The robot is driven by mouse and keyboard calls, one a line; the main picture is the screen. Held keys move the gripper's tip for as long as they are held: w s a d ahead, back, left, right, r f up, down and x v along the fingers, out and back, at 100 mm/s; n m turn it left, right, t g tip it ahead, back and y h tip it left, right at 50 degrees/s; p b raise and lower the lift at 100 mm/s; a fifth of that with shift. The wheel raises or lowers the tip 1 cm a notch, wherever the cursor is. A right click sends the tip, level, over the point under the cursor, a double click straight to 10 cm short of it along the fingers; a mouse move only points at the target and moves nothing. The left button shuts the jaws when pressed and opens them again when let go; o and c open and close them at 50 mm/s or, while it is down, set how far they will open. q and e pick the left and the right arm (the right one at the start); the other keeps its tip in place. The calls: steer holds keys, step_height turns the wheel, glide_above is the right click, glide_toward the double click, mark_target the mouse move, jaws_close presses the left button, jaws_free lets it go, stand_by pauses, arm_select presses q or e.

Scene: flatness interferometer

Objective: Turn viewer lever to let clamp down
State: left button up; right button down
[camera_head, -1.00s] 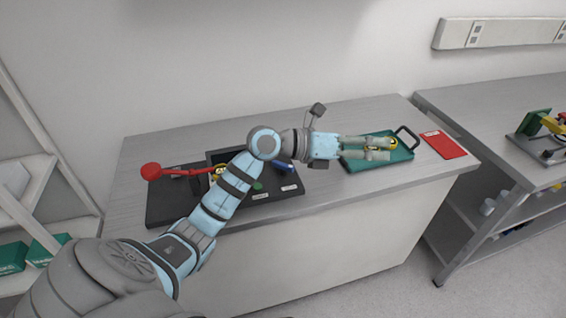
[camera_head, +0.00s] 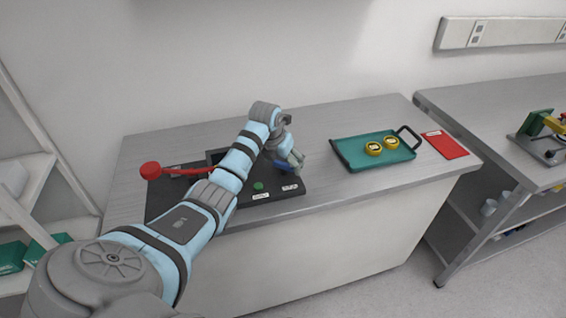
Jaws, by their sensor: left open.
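The dark viewer base (camera_head: 275,197) lies on the left part of the grey bench. A red lever with a round red knob (camera_head: 151,170) sticks out to the left from it; my left arm hides part of the viewer. A blue part (camera_head: 287,168) shows at the right side of the viewer, partly covered by my left gripper. My left gripper (camera_head: 298,162) is open, above the right side of the viewer; I cannot tell whether it touches the blue part. The clamp cannot be made out behind my arm. My right gripper is not in view.
A green tray (camera_head: 346,151) with two yellow round pieces (camera_head: 382,146) stands to the right of the viewer. A red booklet (camera_head: 445,144) lies beyond it. A second bench (camera_head: 490,105) at the right holds another device. Shelves stand at the left.

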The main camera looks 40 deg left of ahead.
arm_select(q)
steer(key=shift+d+f, duration=0.1)
steer(key=shift+c, duration=1.2)
steer(key=c, duration=0.9)
